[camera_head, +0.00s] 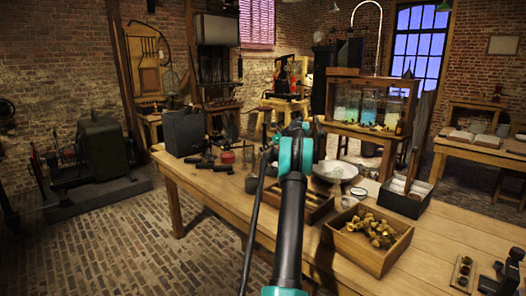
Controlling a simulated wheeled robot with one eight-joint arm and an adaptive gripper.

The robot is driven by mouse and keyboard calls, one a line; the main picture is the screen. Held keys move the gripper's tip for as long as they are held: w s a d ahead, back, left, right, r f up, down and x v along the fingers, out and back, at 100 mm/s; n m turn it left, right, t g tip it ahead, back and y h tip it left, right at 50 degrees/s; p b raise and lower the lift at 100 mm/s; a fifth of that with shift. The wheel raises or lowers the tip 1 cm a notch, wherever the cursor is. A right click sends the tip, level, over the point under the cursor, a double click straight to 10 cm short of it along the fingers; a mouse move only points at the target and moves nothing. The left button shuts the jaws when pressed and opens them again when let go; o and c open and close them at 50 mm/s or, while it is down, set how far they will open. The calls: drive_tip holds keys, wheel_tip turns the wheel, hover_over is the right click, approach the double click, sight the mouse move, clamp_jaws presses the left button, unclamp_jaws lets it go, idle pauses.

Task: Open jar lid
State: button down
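No jar with a lid can be made out for certain. A glass-walled case (368,104) with a wooden frame stands behind the table, with blurred contents. My black and teal arm rises from the bottom centre over the table. My gripper is not visible; the arm hides part of the table behind it.
A dark machine (105,149) stands left. Brick floor (140,235) is open at the lower left.

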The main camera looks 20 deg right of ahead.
drive_tip(key=c, duration=1.7)
unclamp_jaws()
drive_tip(key=v, duration=1.2)
drive_tip(key=shift+a, duration=0.1)
